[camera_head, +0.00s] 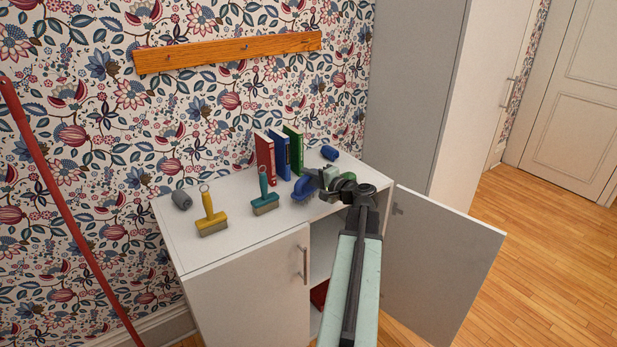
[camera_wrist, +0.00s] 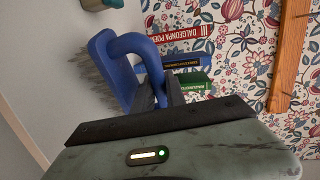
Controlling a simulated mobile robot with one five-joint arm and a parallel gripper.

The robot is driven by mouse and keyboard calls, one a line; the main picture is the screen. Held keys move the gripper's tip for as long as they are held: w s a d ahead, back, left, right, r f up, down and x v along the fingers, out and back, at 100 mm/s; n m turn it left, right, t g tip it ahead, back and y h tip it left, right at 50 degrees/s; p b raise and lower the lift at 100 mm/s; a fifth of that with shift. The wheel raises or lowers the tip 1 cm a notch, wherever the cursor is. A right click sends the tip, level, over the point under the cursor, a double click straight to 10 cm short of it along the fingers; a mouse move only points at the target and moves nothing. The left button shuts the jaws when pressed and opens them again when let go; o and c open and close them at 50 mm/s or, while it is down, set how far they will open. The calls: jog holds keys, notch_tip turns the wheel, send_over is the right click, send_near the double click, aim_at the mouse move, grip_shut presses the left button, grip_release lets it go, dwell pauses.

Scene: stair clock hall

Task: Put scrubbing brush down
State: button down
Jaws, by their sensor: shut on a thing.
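The blue scrubbing brush (camera_head: 303,188) has a looped handle and grey bristles. It is at the front edge area of the white cabinet top (camera_head: 240,238), right of the teal brush. In the wrist view the brush (camera_wrist: 118,72) shows large, with its bristles facing the white surface. My gripper (camera_head: 316,179) is shut on the brush's handle; its dark fingers (camera_wrist: 160,93) close on the loop's lower end in the wrist view. The brush is at or just above the top; I cannot tell whether the bristles touch it.
Red, blue and green books (camera_head: 279,155) stand behind the brush. A yellow brush (camera_head: 211,216), a teal brush (camera_head: 265,197), a grey roll (camera_head: 181,200) and a blue roll (camera_head: 330,152) are on the top. The right cabinet door (camera_head: 438,262) hangs open. Bare top lies between the yellow brush and books.

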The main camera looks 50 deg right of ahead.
jog(key=shift+f+b, duration=0.6)
jog(key=shift+b, duration=0.05)
jog(key=c, duration=1.3)
grip_release()
